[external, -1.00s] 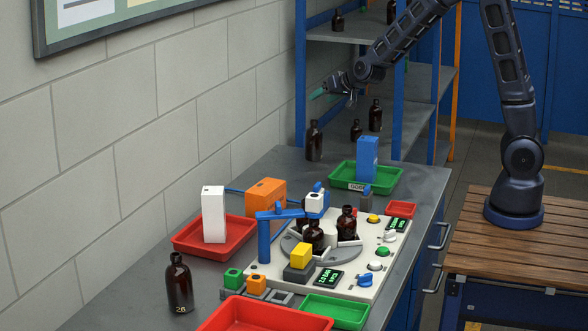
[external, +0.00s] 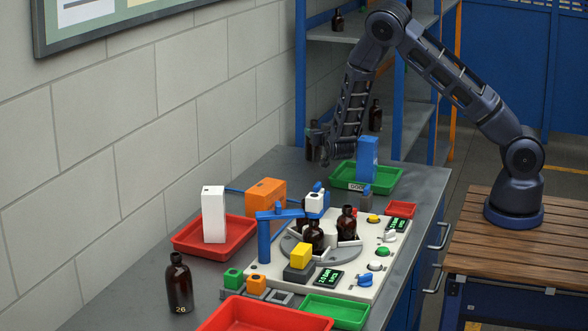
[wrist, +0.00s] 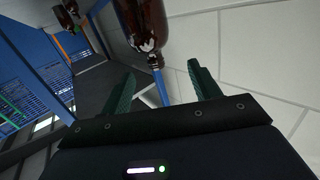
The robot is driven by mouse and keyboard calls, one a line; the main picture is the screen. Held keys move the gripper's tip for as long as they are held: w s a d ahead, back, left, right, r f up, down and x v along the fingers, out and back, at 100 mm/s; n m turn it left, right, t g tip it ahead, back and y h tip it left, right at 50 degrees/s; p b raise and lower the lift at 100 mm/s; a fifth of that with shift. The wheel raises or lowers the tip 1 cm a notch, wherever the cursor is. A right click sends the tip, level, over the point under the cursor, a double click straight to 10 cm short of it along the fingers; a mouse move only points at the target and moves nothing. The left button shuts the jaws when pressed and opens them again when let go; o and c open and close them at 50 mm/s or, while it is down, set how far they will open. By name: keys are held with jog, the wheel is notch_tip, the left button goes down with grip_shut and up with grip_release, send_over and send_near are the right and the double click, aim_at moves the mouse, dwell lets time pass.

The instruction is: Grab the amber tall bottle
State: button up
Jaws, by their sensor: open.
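A tall dark amber bottle (external: 309,152) stands at the far end of the grey bench, partly hidden by my gripper and forearm. My gripper (external: 318,135) is right at this bottle in the external view; its fingertips are hard to make out there. In the wrist view my gripper (wrist: 162,68) is open, with two green fingers apart and nothing between them. An amber bottle (wrist: 143,25) shows at the top of that view, beyond the fingertips and cut off by the frame edge. Another tall amber bottle (external: 179,284) stands at the bench's near left.
A green tray (external: 378,183) with a blue box (external: 367,158) sits close to my gripper. A turntable station (external: 345,270) with bottles fills the middle bench. A red tray (external: 195,250) holds a white box. The wall (external: 110,150) lies left; shelves with bottles (external: 375,115) stand behind.

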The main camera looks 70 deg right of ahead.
aim_at(311, 132)
jog(key=shift+h, duration=0.4)
jog(key=shift+s+d+f+x, duration=0.1)
jog(key=shift+f+x, duration=0.1)
jog(key=shift+x, duration=1.15)
jog(key=shift+s+d+f+x, duration=0.1)
jog(key=shift+f+x, duration=0.15)
jog(key=shift+x, duration=1.1)
jog(key=shift+s+f+x, duration=0.1)
jog(key=shift+f+x, duration=0.1)
jog(key=shift+x, duration=1.1)
jog(key=shift+c, duration=0.4)
